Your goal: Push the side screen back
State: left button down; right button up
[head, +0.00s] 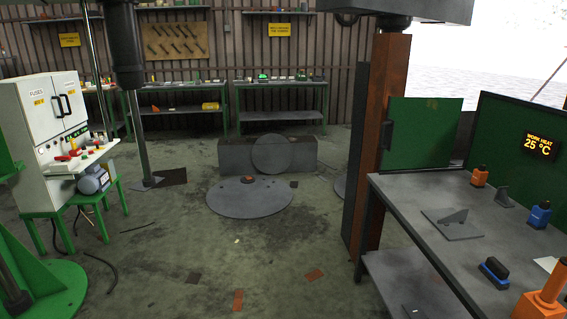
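A green side screen (428,136) stands upright at the far left end of the workbench, beside a rusty orange-brown column. A dark handle (387,136) is on its left edge. A second green screen (515,146) stands along the back of the bench and bears a "WORK HEAT 25 °C" display (541,146). The two screens meet or nearly meet near the bench's far corner; I cannot tell if they touch. Neither of my grippers shows in the head view.
The grey workbench (405,197) holds orange and blue tools and a bracketed plate (452,222). The rusty column (390,90) stands close by the side screen. A white cabinet (50,110) stands at left. A round floor plate (235,198) lies mid-room; the floor before it is mostly open.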

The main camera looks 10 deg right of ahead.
aim_at(416, 132)
jog(key=i+j+z, duration=0.1)
jog(key=i+z, duration=0.2)
jog(key=i, duration=1.4)
